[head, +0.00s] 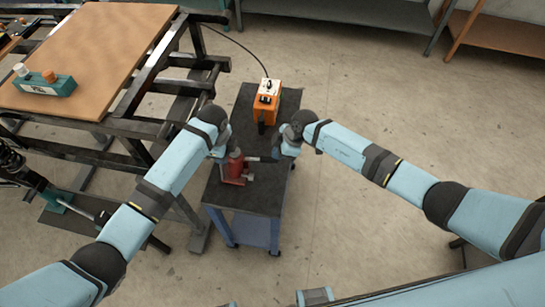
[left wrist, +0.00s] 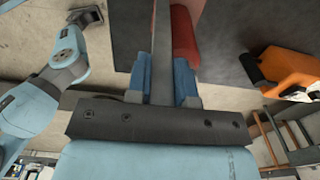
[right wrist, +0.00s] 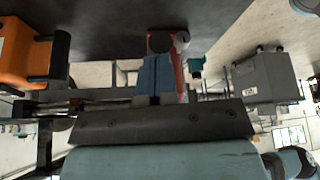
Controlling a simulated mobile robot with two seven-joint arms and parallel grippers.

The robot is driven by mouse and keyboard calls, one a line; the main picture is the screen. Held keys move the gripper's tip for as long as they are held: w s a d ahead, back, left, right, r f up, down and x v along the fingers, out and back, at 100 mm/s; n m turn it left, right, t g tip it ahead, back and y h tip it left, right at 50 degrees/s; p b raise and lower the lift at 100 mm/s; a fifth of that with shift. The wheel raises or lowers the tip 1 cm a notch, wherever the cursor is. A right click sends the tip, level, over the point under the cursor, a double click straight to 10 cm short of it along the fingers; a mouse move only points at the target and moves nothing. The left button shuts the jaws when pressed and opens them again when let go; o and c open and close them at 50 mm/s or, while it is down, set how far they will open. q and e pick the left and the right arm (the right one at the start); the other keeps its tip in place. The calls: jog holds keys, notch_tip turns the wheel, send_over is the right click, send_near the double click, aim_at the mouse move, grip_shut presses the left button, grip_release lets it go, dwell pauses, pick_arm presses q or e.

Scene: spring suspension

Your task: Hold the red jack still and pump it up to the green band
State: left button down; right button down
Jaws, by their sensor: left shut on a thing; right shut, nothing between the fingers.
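The red jack (head: 235,169) stands on the black top of a small cart (head: 262,199); its dark lever points right. My left gripper (head: 221,152) is at the jack's upper end. In the left wrist view its blue fingers (left wrist: 166,82) stand apart around a grey bar, with red jack body (left wrist: 184,38) beside them; the exact part gripped is partly hidden. My right gripper (head: 277,152) is at the lever's outer end. In the right wrist view its fingers (right wrist: 157,76) are together and empty, close behind the lever's dark round end (right wrist: 160,42). I cannot make out a green band.
An orange box (head: 266,108) with a dark handle stands on the cart's far part, its cable running back. A bench with a wooden board (head: 95,50) and a teal block (head: 44,86) stands at the left. Open floor (head: 380,120) lies to the right.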

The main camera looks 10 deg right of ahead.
aim_at(278, 161)
jog(key=shift+s+a, duration=0.2)
jog(key=shift+a, duration=0.4)
notch_tip(278, 161, down, 3)
jog(key=shift+f, duration=0.2)
jog(key=shift+d+f, duration=0.25)
jog(key=shift+f, duration=0.25)
jog(key=shift+d, duration=0.15)
jog(key=shift+s+d+r, duration=0.1)
jog(key=shift+d+r, duration=0.15)
jog(key=shift+d, duration=0.5)
jog(key=shift+s+d+r, duration=0.1)
jog(key=shift+d+r, duration=0.1)
jog(key=shift+d, duration=0.55)
jog(key=v, duration=1.2)
jog(key=shift+r, duration=0.25)
